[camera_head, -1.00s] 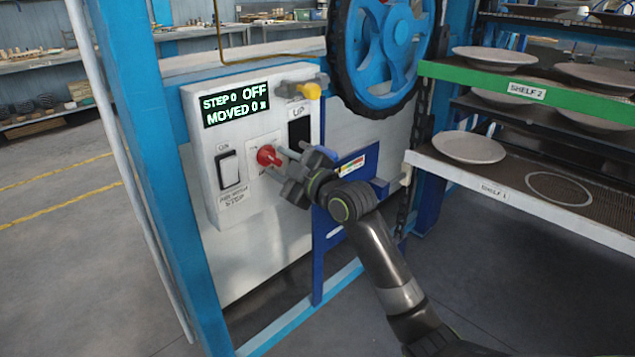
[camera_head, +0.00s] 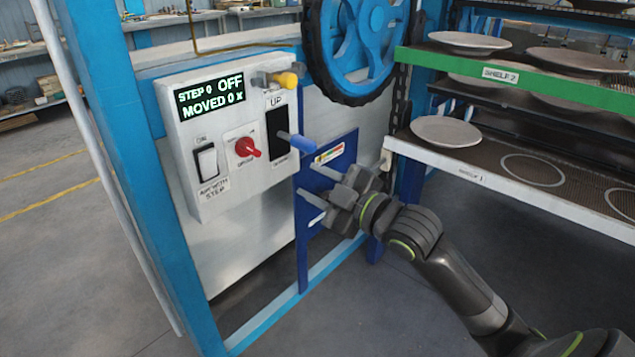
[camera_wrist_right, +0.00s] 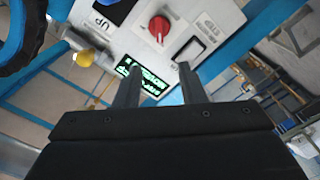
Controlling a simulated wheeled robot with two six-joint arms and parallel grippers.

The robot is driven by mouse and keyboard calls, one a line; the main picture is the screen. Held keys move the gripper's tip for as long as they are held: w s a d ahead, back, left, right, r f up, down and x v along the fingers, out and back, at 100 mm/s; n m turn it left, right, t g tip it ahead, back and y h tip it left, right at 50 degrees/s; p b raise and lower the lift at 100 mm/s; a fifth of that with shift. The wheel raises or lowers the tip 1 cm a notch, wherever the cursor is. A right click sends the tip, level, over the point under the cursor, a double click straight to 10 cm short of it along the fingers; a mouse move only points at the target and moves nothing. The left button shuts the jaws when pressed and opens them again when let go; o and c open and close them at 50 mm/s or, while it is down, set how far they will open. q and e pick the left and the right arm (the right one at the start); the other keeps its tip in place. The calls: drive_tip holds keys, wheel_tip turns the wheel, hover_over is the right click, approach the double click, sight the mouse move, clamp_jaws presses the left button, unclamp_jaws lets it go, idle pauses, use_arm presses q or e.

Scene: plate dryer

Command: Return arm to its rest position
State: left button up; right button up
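My right gripper (camera_head: 319,187) is in front of the blue panel, below and right of the control box (camera_head: 211,192). Its two fingers are apart with nothing between them. In the right wrist view the open fingers (camera_wrist_right: 158,88) show against the control box. The red knob (camera_head: 246,147) is clear of the gripper and also shows in the wrist view (camera_wrist_right: 159,27). The display (camera_head: 210,97) reads STEP 0, OFF, MOVED 0. A white rocker switch (camera_head: 206,161) is left of the knob. My left gripper is not in view.
A blue-handled lever (camera_head: 298,143) sticks out of the box close above my gripper. A yellow-ended knob (camera_head: 284,80) is at the top. A blue wheel (camera_head: 362,40) stands behind. Shelf 1 (camera_head: 530,199), with a white plate (camera_head: 445,131), is to the right.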

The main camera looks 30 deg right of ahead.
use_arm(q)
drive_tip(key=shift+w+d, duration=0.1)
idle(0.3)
